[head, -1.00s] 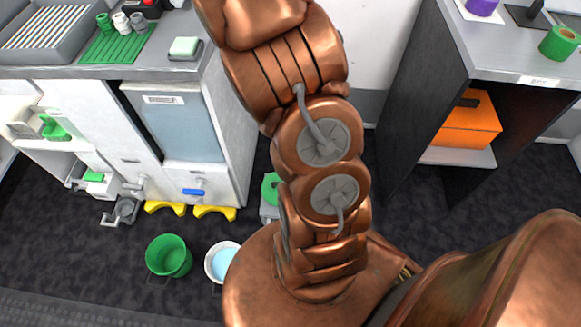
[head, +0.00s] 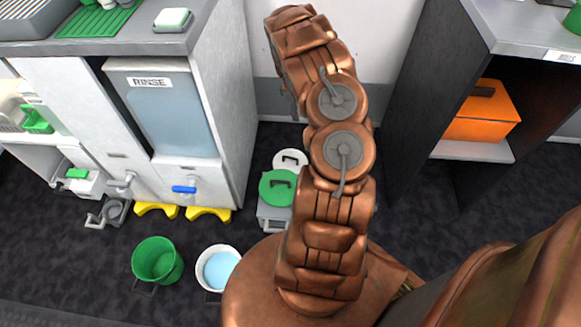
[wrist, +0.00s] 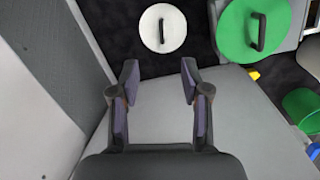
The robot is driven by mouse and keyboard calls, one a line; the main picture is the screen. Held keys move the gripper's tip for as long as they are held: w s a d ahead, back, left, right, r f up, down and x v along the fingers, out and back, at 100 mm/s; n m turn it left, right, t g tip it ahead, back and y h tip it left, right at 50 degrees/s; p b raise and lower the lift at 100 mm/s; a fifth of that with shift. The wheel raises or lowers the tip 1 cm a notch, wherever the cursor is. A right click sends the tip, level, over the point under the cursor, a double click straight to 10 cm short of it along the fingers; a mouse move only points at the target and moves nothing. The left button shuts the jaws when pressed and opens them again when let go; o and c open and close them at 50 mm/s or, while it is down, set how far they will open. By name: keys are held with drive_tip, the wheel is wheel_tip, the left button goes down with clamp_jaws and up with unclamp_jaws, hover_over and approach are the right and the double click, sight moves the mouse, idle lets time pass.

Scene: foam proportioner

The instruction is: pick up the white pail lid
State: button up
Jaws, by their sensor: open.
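The white pail lid (head: 291,159) is a flat round disc with a dark bar handle. In the head view it lies just behind the green lid, left of my arm. In the wrist view the white lid (wrist: 162,28) is at the top centre, in line with the gap between my fingers but beyond the fingertips. My gripper (wrist: 160,79) is open and empty, apart from the lid. I cannot make out my gripper in the head view. What supports the white lid is unclear.
A green lid (head: 276,188) with a dark handle sits close by, over a grey stand (head: 274,218). A green pail (head: 157,260) and a white pail (head: 218,268) with blue inside stand on the dark floor. The rinse cabinet (head: 215,100) is left; a shelf holds an orange box (head: 482,112).

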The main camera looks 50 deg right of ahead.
wheel_tip(320, 180, down, 16)
drive_tip(key=d+n+t+y+b, duration=0.1)
drive_tip(key=d+b, duration=0.1)
drive_tip(key=b, duration=0.3)
drive_tip(key=n+t+b, duration=0.1)
drive_tip(key=t+b, duration=0.2)
drive_tip(key=b, duration=0.1)
approach(290, 158)
drive_tip(key=shift+w+d+f+y, duration=0.2)
drive_tip(key=shift+d+f, duration=0.2)
drive_tip(key=shift+d, duration=0.05)
drive_tip(key=shift+w+d+f+y, duration=0.2)
drive_tip(key=shift+w+d+f, duration=0.05)
drive_tip(key=shift+d+f, duration=0.2)
drive_tip(key=shift+b+x, duration=0.7)
drive_tip(key=shift+x, duration=0.95)
drive_tip(key=b+x, duration=0.1)
drive_tip(key=x, duration=0.1)
drive_tip(key=a+b+x, duration=0.1)
drive_tip(key=b+x, duration=0.1)
drive_tip(key=x, duration=0.1)
drive_tip(key=shift+s, duration=0.15)
drive_tip(key=shift+d+f, duration=0.15)
drive_tip(key=shift+f, duration=0.1)
clamp_jaws()
